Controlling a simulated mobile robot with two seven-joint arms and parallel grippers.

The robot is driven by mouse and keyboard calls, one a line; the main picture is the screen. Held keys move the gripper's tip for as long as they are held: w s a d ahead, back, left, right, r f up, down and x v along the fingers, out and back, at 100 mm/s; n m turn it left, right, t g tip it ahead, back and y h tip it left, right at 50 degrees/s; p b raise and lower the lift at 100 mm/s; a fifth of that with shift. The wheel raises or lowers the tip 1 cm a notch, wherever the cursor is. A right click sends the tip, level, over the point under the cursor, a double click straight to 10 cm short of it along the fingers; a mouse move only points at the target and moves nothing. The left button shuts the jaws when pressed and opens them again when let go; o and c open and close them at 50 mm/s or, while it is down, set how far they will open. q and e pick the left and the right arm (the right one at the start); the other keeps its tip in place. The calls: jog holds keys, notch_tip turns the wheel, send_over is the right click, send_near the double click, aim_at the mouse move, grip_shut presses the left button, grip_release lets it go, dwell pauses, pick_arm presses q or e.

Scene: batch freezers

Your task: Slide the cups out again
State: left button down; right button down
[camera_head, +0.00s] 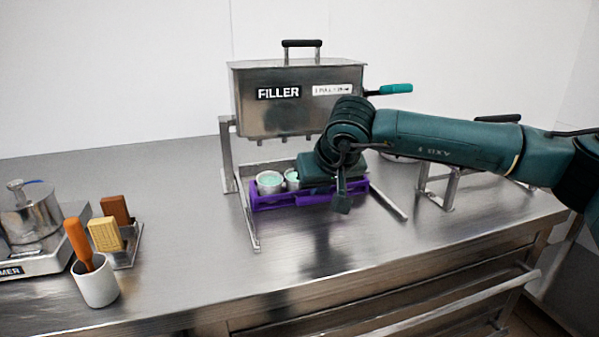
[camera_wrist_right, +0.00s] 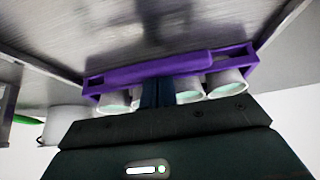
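A purple tray (camera_head: 290,199) stands on the metal bench under the filler (camera_head: 297,100). Pale cups with light green contents sit in it; two show at its left end, a left cup (camera_head: 269,186) and another cup (camera_head: 291,181). My right gripper hides the tray's right part. In the right wrist view the tray (camera_wrist_right: 165,70) spans the picture, with cups (camera_wrist_right: 226,84) on both sides of my right gripper (camera_wrist_right: 158,92). Its dark fingers are close together and reach the tray's wall between the cups. The tips are hidden, so their grip is unclear. My left gripper is not in view.
The filler's metal stand (camera_head: 247,215) frames the tray, with legs on both sides. A white holder (camera_head: 96,285) with an orange-handled tool, brushes (camera_head: 107,235) and a scale with a metal pot (camera_head: 30,212) stand at left. The bench front is clear.

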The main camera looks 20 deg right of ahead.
jog(key=shift+s+d+b, duration=0.15)
jog(key=shift+s+b, duration=0.85)
jog(key=shift+s, duration=2.3)
jog(key=shift+w+f, duration=0.1)
jog(key=shift+w, duration=0.1)
jog(key=shift+s+r, duration=0.25)
jog(key=shift+r, duration=0.35)
jog(key=shift+p+v, duration=1.25)
jog(key=shift+v, duration=1.1)
jog(key=shift+r, duration=0.1)
